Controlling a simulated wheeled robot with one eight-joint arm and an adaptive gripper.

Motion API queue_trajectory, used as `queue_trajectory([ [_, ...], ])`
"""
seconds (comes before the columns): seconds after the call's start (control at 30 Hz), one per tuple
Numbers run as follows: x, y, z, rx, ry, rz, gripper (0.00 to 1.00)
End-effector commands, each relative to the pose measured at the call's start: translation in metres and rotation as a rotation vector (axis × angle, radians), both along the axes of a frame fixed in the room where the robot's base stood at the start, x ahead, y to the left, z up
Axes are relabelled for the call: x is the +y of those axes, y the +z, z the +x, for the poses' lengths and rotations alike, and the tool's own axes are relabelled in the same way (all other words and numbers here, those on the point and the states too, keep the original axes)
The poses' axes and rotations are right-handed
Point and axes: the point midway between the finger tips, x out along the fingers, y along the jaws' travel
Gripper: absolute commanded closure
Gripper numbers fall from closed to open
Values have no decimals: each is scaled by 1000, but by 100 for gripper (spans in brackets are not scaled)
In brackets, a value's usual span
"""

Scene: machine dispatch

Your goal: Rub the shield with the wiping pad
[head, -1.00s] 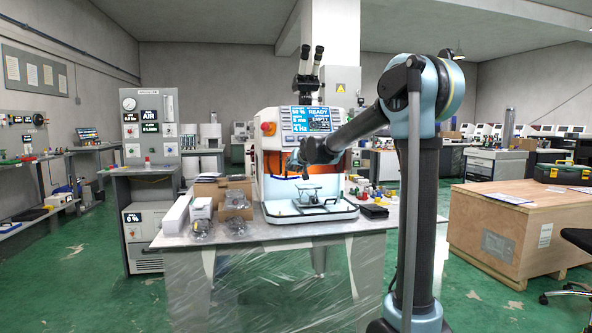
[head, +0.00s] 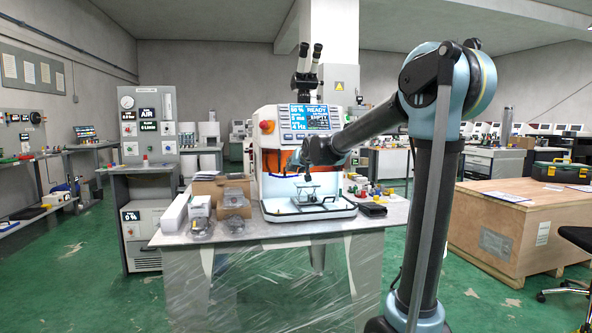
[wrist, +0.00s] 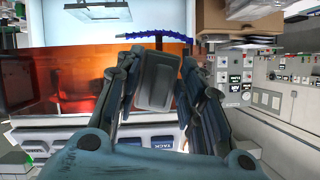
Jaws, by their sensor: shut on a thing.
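The shield is the amber see-through panel across the front of the white machine. It shows in the head view (head: 275,162), partly behind my arm, and fills the left of the wrist view (wrist: 70,85). My gripper (wrist: 158,75) is shut on a dark grey rectangular pad (wrist: 156,82), held between its two fingers. The pad overlaps the shield's right part in the wrist view; I cannot tell whether they touch. In the head view my gripper (head: 298,168) hangs in front of the machine's opening, and the pad is too small to make out.
The machine's white base tray (head: 308,212) holds a small clear fixture. A blue segmented hose (wrist: 155,36) runs close to the pad. Cardboard boxes (head: 207,187) and bagged parts stand left on the table; a black pouch (head: 372,209) lies right.

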Motion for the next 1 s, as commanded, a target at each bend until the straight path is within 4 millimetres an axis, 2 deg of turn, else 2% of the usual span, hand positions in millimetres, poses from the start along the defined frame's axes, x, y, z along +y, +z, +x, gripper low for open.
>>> queue_trajectory([
  [0.27, -1, 0, -3, 0, 0, 0, 91],
  [0.63, -8, 0, -27, 0, 0, -1, 91],
  [1.0, -9, 0, -29, 0, 0, 0, 91],
])
